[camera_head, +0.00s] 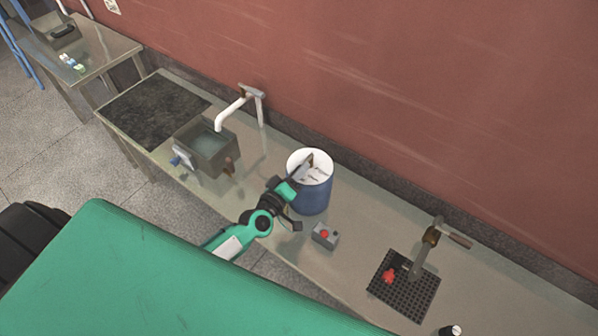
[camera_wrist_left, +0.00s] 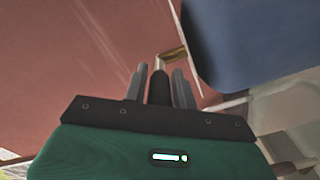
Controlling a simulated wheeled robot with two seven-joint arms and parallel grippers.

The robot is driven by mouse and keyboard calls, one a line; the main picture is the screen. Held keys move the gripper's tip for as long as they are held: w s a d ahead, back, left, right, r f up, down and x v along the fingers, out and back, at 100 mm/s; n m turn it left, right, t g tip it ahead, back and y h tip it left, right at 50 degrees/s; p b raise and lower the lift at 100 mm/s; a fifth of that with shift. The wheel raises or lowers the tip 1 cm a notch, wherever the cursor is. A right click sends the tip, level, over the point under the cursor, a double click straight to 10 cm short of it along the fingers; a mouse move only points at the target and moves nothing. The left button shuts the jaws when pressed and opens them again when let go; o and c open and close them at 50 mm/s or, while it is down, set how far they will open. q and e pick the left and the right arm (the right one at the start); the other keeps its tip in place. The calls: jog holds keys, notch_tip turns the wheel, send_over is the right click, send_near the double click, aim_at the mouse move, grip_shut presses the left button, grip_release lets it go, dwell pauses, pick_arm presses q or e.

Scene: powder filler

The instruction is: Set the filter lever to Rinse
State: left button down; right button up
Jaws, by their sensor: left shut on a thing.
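The filter is a blue drum (camera_head: 309,196) with a white top (camera_head: 322,165) that carries small dark marks too small to read. The filter lever (camera_head: 310,158) stands on that top. My left gripper (camera_head: 304,168) reaches over the drum's top from the front left. In the left wrist view the gripper (camera_wrist_left: 166,88) is shut on the lever's black grip (camera_wrist_left: 158,86), with a bent brass-coloured rod (camera_wrist_left: 172,54) beyond it. The drum's blue side (camera_wrist_left: 250,40) fills the upper right there. Which mark the lever points to cannot be told. My right gripper is not in view.
A grey box with a red button (camera_head: 325,236) stands in front of the drum. A sink (camera_head: 208,155) with a white spout (camera_head: 230,113) is to the left. A black grid (camera_head: 404,288) with a tap (camera_head: 423,255) is to the right. A red wall rises behind.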

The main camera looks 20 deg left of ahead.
pick_arm(q)
jog(key=c, duration=1.4)
grip_release()
jog(key=shift+s+a+f, duration=0.1)
jog(key=shift+s, duration=0.25)
jog(key=s+a+b, duration=0.2)
jog(key=s, duration=1.1)
jog(key=shift+a+b, duration=0.25)
jog(key=shift+b, duration=0.1)
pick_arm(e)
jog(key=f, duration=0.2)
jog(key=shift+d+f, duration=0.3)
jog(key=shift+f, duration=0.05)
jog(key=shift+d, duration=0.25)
pick_arm(q)
jog(key=shift+d, duration=0.1)
